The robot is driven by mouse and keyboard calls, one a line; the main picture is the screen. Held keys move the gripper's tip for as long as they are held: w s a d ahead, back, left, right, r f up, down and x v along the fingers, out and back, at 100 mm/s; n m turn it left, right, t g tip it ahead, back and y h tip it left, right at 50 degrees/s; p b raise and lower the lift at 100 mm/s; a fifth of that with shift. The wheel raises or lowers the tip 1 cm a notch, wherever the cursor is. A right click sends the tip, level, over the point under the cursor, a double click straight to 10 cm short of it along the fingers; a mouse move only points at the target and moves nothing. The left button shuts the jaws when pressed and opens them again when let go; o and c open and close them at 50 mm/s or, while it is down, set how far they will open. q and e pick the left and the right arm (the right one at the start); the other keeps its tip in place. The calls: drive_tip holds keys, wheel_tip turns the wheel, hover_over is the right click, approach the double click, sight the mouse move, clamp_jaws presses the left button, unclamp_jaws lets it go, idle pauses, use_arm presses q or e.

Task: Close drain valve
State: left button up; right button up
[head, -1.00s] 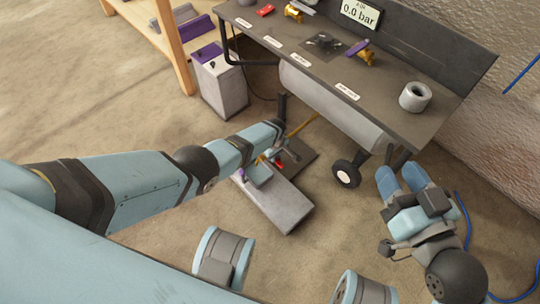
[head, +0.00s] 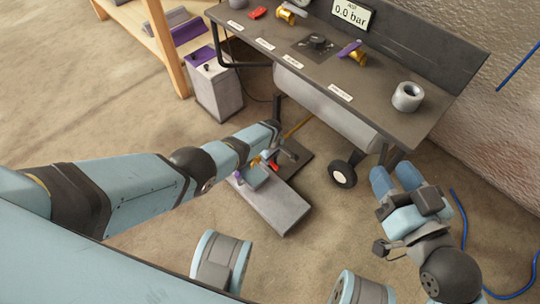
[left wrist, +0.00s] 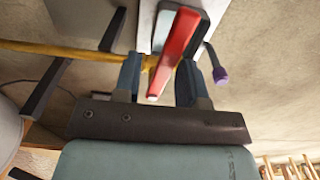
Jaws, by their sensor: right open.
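A small red lever, which looks like the drain valve handle (head: 274,166), is low beneath the bench, by a grey box on the floor. It also shows large in the left wrist view (left wrist: 176,50), slanting between my fingers. My left gripper (left wrist: 158,82) has its two fingers apart, one on each side of the lever, with a gap visible at the left finger. Contact on the right side is unclear. In the head view my left arm partly hides that gripper. My right gripper (head: 396,178) is open and empty, right of the bench wheel.
The dark bench (head: 385,100) carries a pressure display (head: 350,15), brass fittings and a grey ring (head: 408,96). A wheel (head: 342,174) stands below it. A yellow pipe (left wrist: 70,52) runs beside the left gripper. A blue hose (head: 462,215) lies at right. Open floor is at left.

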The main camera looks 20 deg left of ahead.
use_arm(q)
drive_tip(key=shift+s+d+f, duration=0.5)
drive_tip(key=shift+s+d, duration=0.2)
drive_tip(key=shift+d, duration=0.2)
drive_tip(key=shift+w, duration=0.15)
use_arm(e)
drive_tip(key=shift+d+f, duration=0.1)
drive_tip(key=shift+d, duration=0.05)
use_arm(q)
drive_tip(key=shift+a+r, duration=0.1)
drive_tip(key=shift+r, duration=0.05)
drive_tip(key=shift+w+a+r+p, duration=0.1)
drive_tip(key=shift+r+p, duration=0.3)
drive_tip(key=shift+r, duration=0.1)
use_arm(e)
wheel_tip(320, 180, up, 10)
drive_tip(key=m+t+p, duration=0.2)
drive_tip(key=t+p, duration=0.1)
drive_tip(key=p, duration=0.6)
use_arm(q)
wheel_tip(320, 180, up, 13)
drive_tip(key=p, duration=0.1)
use_arm(e)
drive_tip(key=shift+g+h, duration=0.7)
drive_tip(key=shift+h, duration=0.1)
drive_tip(key=f, duration=0.1)
drive_tip(key=d+f, duration=0.1)
drive_tip(key=f, duration=0.2)
drive_tip(key=shift+s+d, duration=0.25)
drive_tip(key=shift+s, duration=0.1)
